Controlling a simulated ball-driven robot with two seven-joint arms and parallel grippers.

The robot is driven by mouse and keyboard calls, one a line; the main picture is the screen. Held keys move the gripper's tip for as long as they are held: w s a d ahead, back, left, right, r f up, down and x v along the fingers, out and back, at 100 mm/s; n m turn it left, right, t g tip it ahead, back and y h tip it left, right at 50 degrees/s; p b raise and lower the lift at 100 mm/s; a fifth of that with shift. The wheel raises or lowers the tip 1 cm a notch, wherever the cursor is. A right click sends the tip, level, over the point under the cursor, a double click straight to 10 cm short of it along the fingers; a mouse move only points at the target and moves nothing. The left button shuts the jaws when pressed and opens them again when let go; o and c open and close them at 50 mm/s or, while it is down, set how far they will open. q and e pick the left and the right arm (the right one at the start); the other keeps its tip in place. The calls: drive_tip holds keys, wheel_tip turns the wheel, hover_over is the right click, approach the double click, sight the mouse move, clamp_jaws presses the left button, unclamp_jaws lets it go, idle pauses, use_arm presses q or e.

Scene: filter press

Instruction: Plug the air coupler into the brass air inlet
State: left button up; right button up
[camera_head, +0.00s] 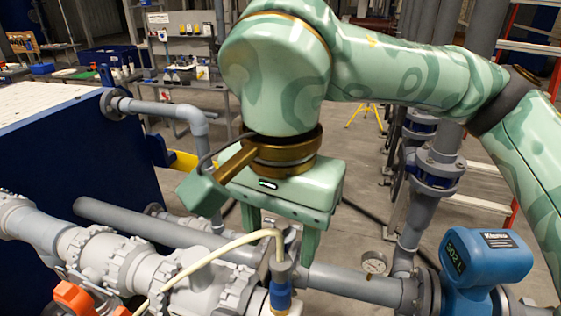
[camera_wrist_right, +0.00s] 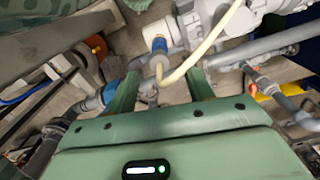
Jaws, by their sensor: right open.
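My right gripper (camera_head: 281,248) is open. Its two green fingers point down, one on each side of the curved top of the cream hose in the picture. In the right wrist view the open fingers (camera_wrist_right: 163,77) also show with the bend of the hose (camera_wrist_right: 177,74) between them. The hose runs to a grey and blue fitting (camera_head: 281,292), probably the air coupler; its blue collar (camera_wrist_right: 159,45) also shows in the wrist view. I cannot tell whether the fingers touch it. I cannot make out the brass air inlet. My left gripper is not in view.
A blue flow meter (camera_head: 485,258) stands at the right and a round gauge (camera_head: 374,263) beside the pipe. A blue tank (camera_head: 85,155) stands at the left. Shelving is behind.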

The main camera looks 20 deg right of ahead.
wheel_tip(320, 180, up, 11)
drive_tip(key=shift+f, duration=0.2)
idle(0.3)
